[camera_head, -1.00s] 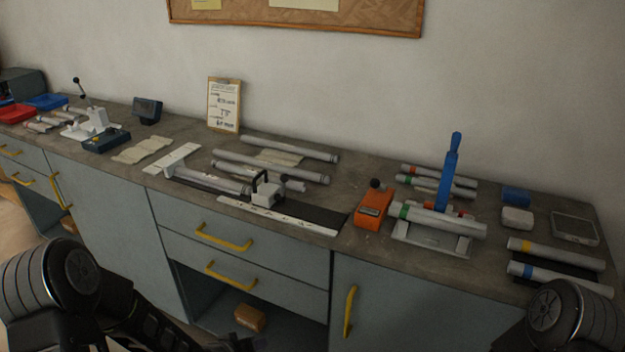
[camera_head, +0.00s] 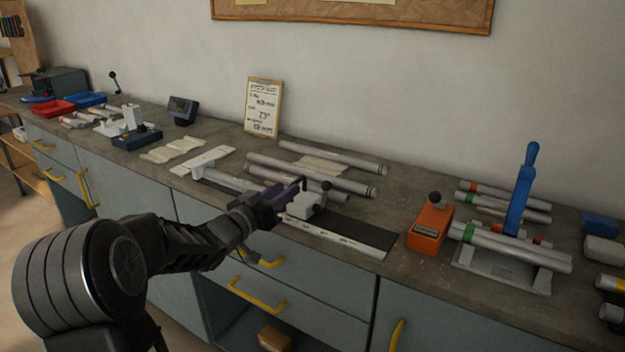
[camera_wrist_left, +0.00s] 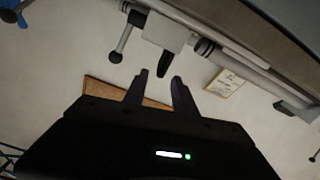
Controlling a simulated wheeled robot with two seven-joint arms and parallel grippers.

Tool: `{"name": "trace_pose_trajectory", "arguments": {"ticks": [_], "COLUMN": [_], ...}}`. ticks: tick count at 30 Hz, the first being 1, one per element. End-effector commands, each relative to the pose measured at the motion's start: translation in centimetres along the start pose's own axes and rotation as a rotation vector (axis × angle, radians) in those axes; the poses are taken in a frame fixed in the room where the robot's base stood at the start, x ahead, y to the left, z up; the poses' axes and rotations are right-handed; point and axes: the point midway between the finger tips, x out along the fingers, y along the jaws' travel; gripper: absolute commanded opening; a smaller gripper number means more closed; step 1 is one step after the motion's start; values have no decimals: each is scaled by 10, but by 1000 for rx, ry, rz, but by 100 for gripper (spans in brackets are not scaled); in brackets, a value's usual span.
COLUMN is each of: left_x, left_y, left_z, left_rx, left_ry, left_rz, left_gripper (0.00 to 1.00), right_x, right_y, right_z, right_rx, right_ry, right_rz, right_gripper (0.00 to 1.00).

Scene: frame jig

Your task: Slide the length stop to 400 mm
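The length stop (camera_head: 306,207) is a white block with a dark handle and a black-knobbed lever. It sits at the white scale strip (camera_head: 345,240) of the jig, near the strip's left part. The scale's numbers are too small to read. My left gripper (camera_head: 285,196) is right beside the stop's left side and partly covers it. In the left wrist view its two dark fingers (camera_wrist_left: 160,80) are apart, with the stop's dark handle (camera_wrist_left: 165,64) just beyond the tips and the white block (camera_wrist_left: 166,35) behind it. My right gripper is out of view.
A tube (camera_head: 232,180) lies in the jig behind my left arm. More tubes (camera_head: 312,175) lie at the back. An orange device (camera_head: 429,229) and a blue-levered stand (camera_head: 500,266) are at the right. The dark strip (camera_head: 355,229) right of the stop is clear.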

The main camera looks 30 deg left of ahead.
Motion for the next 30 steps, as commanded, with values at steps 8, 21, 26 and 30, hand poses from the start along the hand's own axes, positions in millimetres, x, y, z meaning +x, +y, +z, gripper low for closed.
{"name": "trace_pose_trajectory", "arguments": {"ticks": [8,21,26,30], "left_x": [2,57,74,79], "left_y": [1,2,1,1], "left_z": [1,1,1,1], "left_rx": [-1,-3,-2,-1], "left_ry": [-2,-3,-2,-2], "left_rz": [1,2,1,0], "left_gripper": [33,33,33,33], "right_x": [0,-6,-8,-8], "right_y": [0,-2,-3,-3], "right_z": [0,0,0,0], "right_rx": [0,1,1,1], "right_ry": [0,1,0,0], "right_rz": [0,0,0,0], "right_gripper": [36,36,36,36]}}
